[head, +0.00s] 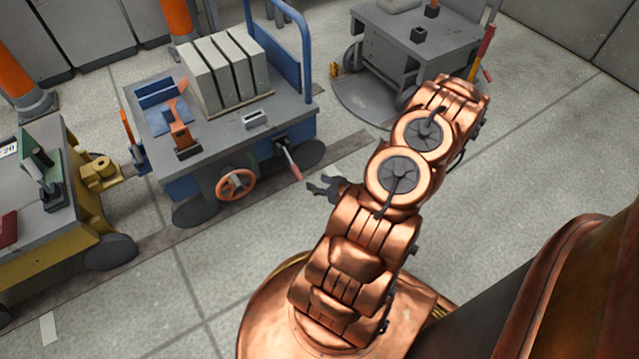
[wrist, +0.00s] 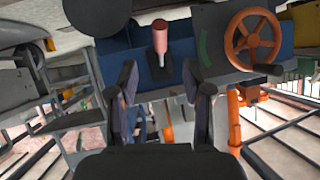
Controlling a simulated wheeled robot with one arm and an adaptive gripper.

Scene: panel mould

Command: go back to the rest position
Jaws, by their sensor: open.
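My gripper (head: 318,187) shows at the end of my copper arm in the head view, in front of the right end of the blue and grey cart (head: 262,150). It is open and empty, with clear air between its fingers in the wrist view (wrist: 162,95). A lever with a pink-red grip (head: 294,171) stands out from the cart just above and left of my gripper, apart from it. The grip also shows in the wrist view (wrist: 160,36), beyond the fingertips. An orange handwheel (head: 236,184) is on the cart's front, also seen in the wrist view (wrist: 253,40).
Upright grey panels (head: 225,70) and an orange clamp (head: 181,128) stand on the cart. A yellow cart (head: 85,205) is at the left, and a grey cart (head: 420,45) with a red-handled lever (head: 485,45) is at the back. The floor (head: 510,130) at the right is clear.

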